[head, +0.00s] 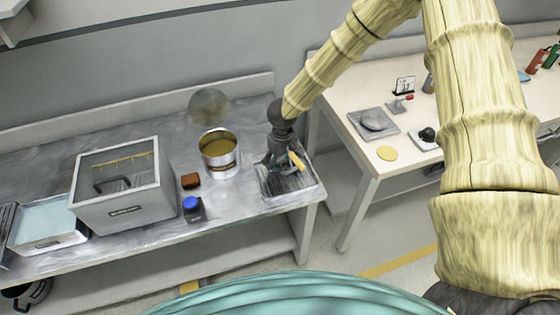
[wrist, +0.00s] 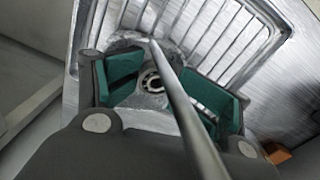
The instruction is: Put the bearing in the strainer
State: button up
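My gripper (wrist: 160,85) points down over a slatted metal tray at the right end of the steel bench. In the head view my gripper (head: 275,160) is dark and small above that tray. In the wrist view a small ring-shaped part with a dark centre, apparently the bearing (wrist: 152,82), lies between the teal finger pads. A grey rod crosses in front and hides part of the gap, so I cannot tell whether the pads touch it.
A metal pot (head: 222,172) with yellowish contents stands left of the slatted tray (head: 305,190). A shallow tray (head: 45,243) is far left. A pale table (head: 352,150) stands right.

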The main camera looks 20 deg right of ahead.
aim_at(282, 164)
jog(key=shift+d+f, duration=0.35)
jog(key=shift+f, duration=0.4)
jog(key=shift+c, duration=0.4)
jog(key=shift+s+a+r, duration=0.1)
jog(key=shift+s+r, duration=0.05)
jog(key=shift+a+r, duration=0.15)
jog(key=shift+a, duration=0.1)
jog(key=shift+d+r, duration=0.1)
jog(key=shift+w+r, duration=0.15)
jog(key=shift+w, duration=0.05)
jog(key=shift+w+r, duration=0.1)
jog(key=shift+r, duration=0.25)
notch_tip(282, 164, up, 12)
jog(key=b, duration=0.1)
jog(key=shift+r, duration=0.25)
